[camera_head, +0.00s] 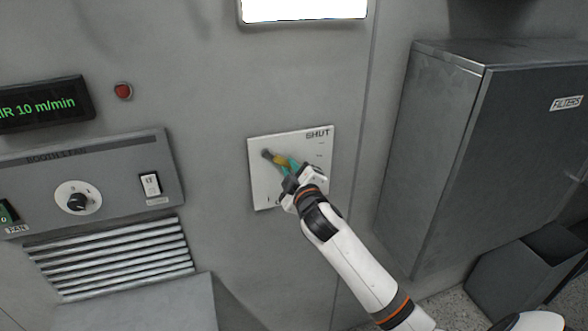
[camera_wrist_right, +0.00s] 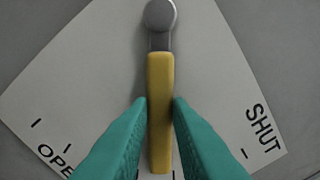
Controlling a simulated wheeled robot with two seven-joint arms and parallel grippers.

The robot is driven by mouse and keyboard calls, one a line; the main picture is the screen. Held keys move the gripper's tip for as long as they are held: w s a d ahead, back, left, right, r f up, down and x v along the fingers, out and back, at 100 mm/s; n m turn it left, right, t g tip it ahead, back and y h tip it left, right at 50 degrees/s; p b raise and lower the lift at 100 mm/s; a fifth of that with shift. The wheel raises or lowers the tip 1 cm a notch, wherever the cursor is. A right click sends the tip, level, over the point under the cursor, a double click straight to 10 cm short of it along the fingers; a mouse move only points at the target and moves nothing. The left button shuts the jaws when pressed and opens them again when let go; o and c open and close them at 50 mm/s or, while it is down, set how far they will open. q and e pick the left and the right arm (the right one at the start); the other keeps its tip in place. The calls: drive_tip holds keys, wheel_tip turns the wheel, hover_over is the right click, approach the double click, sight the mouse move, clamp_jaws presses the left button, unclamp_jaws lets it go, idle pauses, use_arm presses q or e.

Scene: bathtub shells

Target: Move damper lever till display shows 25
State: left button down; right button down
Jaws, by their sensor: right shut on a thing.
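The damper lever has a yellow handle (camera_wrist_right: 160,100) and a round grey pivot (camera_wrist_right: 160,15) on a white plate (camera_head: 264,186) marked SHUT and OPEN. In the head view the yellow handle (camera_head: 281,159) points right and slightly down from the pivot. My right gripper (camera_head: 288,164) is shut on the handle; its teal fingers (camera_wrist_right: 160,115) lie on both sides of it in the wrist view. In the wrist view the lever stands between the two marked ends. The display (camera_head: 42,103) at the left reads "IR 10 m/min" in green, its left end cut off. My left gripper is not in view.
A panel with a black knob (camera_head: 78,201) and a white rocker switch (camera_head: 150,184) is left of the plate, above a slatted vent (camera_head: 110,258). A red button (camera_head: 123,91) is above. A grey filters cabinet (camera_head: 480,150) stands right of my right arm.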

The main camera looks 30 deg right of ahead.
drive_tip(key=shift+a+f+m, duration=0.2)
drive_tip(key=shift+f+m, duration=0.05)
drive_tip(key=shift+m, duration=0.25)
drive_tip(key=c, duration=1.3)
unclamp_jaws()
drive_tip(key=b+v, duration=0.3)
drive_tip(key=v, duration=0.9)
drive_tip(key=shift+d, duration=0.1)
